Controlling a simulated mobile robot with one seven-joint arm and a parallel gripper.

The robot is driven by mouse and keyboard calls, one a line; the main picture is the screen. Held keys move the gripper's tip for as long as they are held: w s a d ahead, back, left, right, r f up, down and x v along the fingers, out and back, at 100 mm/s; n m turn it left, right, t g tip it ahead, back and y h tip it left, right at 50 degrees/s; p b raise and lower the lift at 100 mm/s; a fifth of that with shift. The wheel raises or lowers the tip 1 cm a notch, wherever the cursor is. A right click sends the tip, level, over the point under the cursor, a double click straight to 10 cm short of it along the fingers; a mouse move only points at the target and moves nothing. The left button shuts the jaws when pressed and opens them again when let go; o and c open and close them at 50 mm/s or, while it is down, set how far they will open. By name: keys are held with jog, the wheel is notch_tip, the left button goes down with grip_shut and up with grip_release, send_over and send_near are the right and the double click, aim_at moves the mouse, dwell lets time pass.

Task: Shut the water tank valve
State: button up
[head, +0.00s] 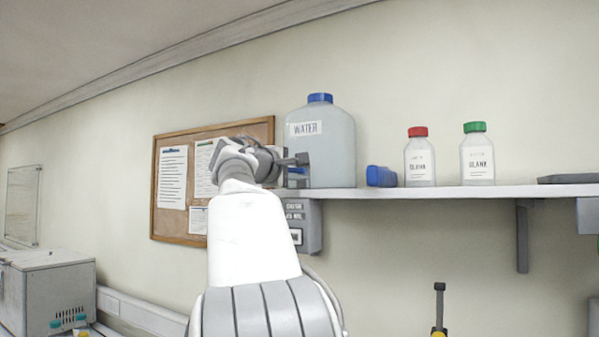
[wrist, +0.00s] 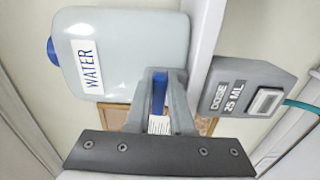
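The water tank (head: 332,150) is a translucent grey jug with a blue cap and a WATER label, standing on the wall shelf. It also shows in the wrist view (wrist: 130,40), turned on its side. Its blue valve handle (wrist: 159,88) lies between the two fingers of my gripper (wrist: 159,78). The fingers are close together and the blue fills the gap between their tips, so my gripper looks shut on it. In the head view, my gripper (head: 290,160) is at the tank's lower left front, and my arm hides most of the valve.
A grey dose box reading 25 ML (wrist: 245,92) hangs under the shelf (head: 430,192), close to my gripper. A blue object (head: 381,176), a red-capped bottle (head: 419,160) and a green-capped bottle (head: 477,157) stand right of the tank. A cork board (head: 265,130) is behind my arm.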

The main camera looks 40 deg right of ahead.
jog(key=o, duration=0.4)
jog(key=shift+s+a+f+b, duration=0.1)
jog(key=shift+a+b, duration=0.2)
jog(key=shift+a, duration=0.25)
jog(key=b+v, duration=0.3)
jog(key=v, duration=1.3)
jog(key=shift+s+a+b, duration=0.1)
jog(key=shift+a+b, duration=0.05)
jog(key=shift+b, duration=0.25)
jog(key=s+a+f+n+t+y, duration=0.1)
jog(key=a+f+y, duration=0.25)
jog(key=f, duration=0.75)
jog(key=s+a+f+t+y, duration=0.1)
jog(key=a+f+y, duration=0.3)
jog(key=f, duration=0.6)
jog(key=s+a+f+m+y, duration=0.1)
jog(key=s+a+f+y, duration=0.2)
jog(key=f, duration=0.6)
jog(key=s+a+f+m+g+y, duration=0.1)
jog(key=s+a+f+y, duration=0.2)
jog(key=s+a+f, duration=0.3)
jog(key=s+a+f+m+y, duration=0.2)
jog(key=s+a+f+y, duration=0.2)
jog(key=f, duration=0.7)
jog(key=shift+s+a+f, duration=0.2)
jog(key=shift+s+a, duration=0.1)
jog(key=shift+a, duration=0.3)
jog(key=shift+s+a+f, duration=0.2)
jog(key=shift+s+a, duration=0.15)
jog(key=shift+a, duration=0.2)
